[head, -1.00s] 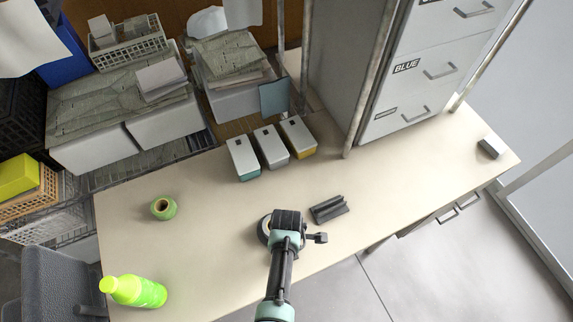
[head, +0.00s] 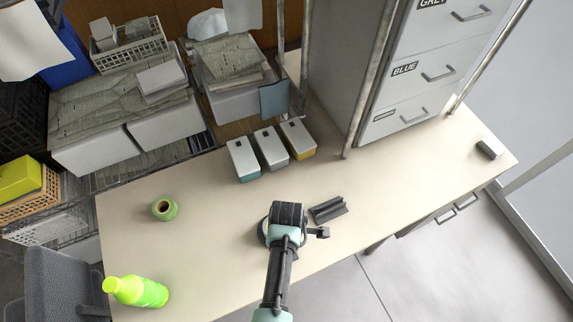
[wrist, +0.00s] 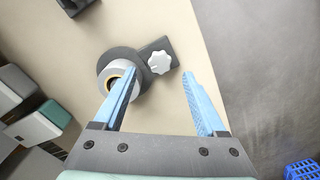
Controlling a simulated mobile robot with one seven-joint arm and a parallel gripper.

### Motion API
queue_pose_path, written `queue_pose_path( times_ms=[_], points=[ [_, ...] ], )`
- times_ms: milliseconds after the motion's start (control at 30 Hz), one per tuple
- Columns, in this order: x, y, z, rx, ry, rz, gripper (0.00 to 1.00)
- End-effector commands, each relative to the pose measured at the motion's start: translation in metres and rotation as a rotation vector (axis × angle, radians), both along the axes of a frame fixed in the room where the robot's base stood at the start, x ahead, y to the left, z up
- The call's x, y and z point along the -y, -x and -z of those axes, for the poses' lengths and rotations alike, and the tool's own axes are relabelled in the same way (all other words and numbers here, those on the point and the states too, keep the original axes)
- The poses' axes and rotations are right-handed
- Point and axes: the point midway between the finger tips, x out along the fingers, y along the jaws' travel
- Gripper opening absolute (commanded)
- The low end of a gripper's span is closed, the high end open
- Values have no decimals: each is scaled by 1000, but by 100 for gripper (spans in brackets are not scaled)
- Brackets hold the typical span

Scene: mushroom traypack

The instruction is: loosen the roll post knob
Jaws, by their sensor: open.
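The roll post knob (wrist: 159,62) is white and lobed. It sits on a dark bracket (wrist: 152,48) beside a round dark base holding a pale roll (wrist: 117,82) with an orange-brown core. In the wrist view my gripper (wrist: 160,74) is open, with its two blue fingers apart and the knob showing between and just beyond their tips. The left finger overlaps the roll; I cannot tell whether it touches. In the head view my gripper (head: 289,216) is over the roll's edge (head: 263,232), and my arm hides the knob.
A dark grooved block (head: 328,209) lies right of the gripper on the table (head: 215,215). A green roll (head: 164,209) and a yellow-green bottle (head: 137,291) are to the left. Several lidded boxes (head: 270,148) stand behind. The table's front edge is close to the post.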

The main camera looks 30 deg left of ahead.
Motion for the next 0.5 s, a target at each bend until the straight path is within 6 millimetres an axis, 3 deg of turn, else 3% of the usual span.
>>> queue_pose_path(
  times_ms=[300,500],
  points=[
    [0,0,-57,2,-2,1,74],
    [0,0,-74,0,-1,1,74]
  ],
)
